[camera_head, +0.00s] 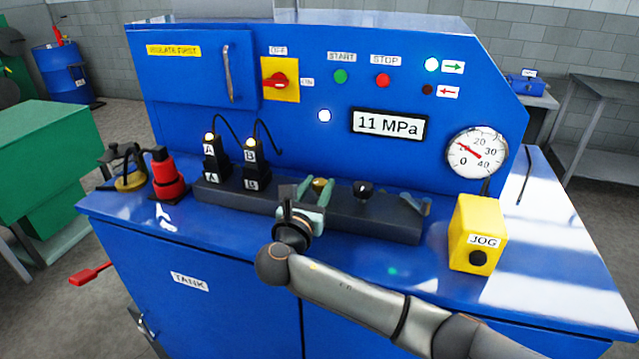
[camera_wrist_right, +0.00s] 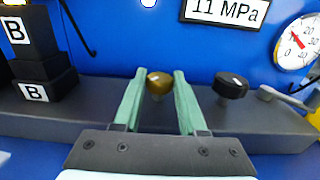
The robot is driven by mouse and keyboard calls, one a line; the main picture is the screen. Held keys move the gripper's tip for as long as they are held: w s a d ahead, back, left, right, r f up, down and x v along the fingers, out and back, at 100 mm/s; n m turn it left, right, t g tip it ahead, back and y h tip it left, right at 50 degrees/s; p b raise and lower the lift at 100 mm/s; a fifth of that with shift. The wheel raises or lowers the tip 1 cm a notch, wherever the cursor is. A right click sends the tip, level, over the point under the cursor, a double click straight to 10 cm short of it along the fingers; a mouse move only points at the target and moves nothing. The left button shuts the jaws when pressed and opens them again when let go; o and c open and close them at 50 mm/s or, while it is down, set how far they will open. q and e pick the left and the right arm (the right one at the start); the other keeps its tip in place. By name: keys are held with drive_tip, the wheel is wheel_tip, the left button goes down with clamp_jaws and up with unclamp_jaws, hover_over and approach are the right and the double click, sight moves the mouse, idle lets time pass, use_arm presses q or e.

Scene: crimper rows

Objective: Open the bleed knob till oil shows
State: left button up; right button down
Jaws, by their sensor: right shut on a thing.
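A brass knob (camera_head: 320,184) stands on the dark manifold bar (camera_head: 377,218) along the front of the blue machine. My right gripper (camera_head: 317,183) is shut on this knob. The wrist view shows its two green fingers (camera_wrist_right: 160,73) on either side of the brass knob (camera_wrist_right: 158,83). Whether there is oil around the knob is too small to tell. The display (camera_head: 388,124) reads 11 MPa. The gauge (camera_head: 477,153) has its red needle near 10. My left gripper is not in view.
A black knob (camera_head: 363,188) and a lever (camera_head: 411,203) sit on the bar to the right. Black valve blocks A (camera_head: 215,160) and B (camera_head: 254,163) with cables stand on its left. A yellow JOG box (camera_head: 477,225) and a red-and-black bottle-like part (camera_head: 166,178) flank the bar.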

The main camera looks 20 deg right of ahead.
drive_tip(key=shift+w+a+m+g+h, duration=0.1)
drive_tip(key=shift+a+m+g+h, duration=0.1)
drive_tip(key=shift+m+g+h, duration=1.15)
drive_tip(key=shift+g+h, duration=0.25)
drive_tip(key=shift+h, duration=0.2)
drive_tip(key=c, duration=0.7)
unclamp_jaws()
drive_tip(key=shift+c, duration=0.2)
